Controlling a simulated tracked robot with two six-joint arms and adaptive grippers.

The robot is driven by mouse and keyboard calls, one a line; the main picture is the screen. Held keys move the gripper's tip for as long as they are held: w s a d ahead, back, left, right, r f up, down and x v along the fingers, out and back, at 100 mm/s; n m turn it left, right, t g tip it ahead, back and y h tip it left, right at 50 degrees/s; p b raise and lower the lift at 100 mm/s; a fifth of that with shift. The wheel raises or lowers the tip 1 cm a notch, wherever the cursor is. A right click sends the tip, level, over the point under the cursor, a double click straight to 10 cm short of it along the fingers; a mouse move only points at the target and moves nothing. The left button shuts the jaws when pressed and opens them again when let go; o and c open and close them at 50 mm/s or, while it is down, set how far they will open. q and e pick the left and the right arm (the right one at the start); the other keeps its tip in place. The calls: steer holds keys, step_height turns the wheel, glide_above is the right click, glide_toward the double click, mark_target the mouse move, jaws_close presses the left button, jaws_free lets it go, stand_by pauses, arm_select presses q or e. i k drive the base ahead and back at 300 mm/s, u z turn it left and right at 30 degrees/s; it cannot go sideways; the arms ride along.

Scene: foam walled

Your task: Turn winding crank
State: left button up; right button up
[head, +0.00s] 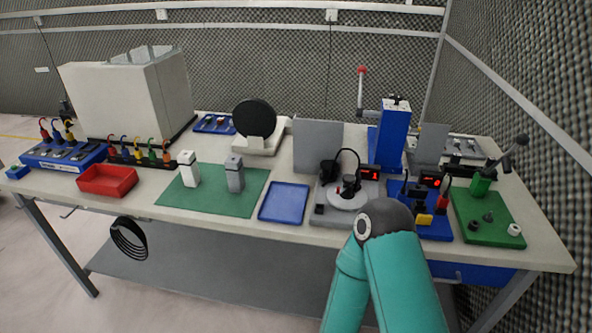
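A dark crank-like handle (508,158) rises at a slant from a green block (481,182) on a green base plate (500,222), at the right end of the table. I cannot tell for sure that this is the winding crank. A thin lever with a red knob (361,71) stands upright beside a blue column (393,135) further back. My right arm comes in from the bottom, with a dark joint in front of the table's edge. Neither gripper shows in the head view.
A grey station with a white disc (347,200) stands behind my arm's joint. A blue plate (443,230) with small parts lies to its right. A blue tray (284,203) and a green mat (256,181) lie further left. Dark foam walls (540,50) close the back and right.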

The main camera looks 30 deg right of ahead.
mark_target(343, 196)
steer(key=u, duration=0.05)
steer(key=k, duration=0.9)
steer(key=z, duration=1.3)
steer(key=i, duration=1)
steer(key=u, duration=0.05)
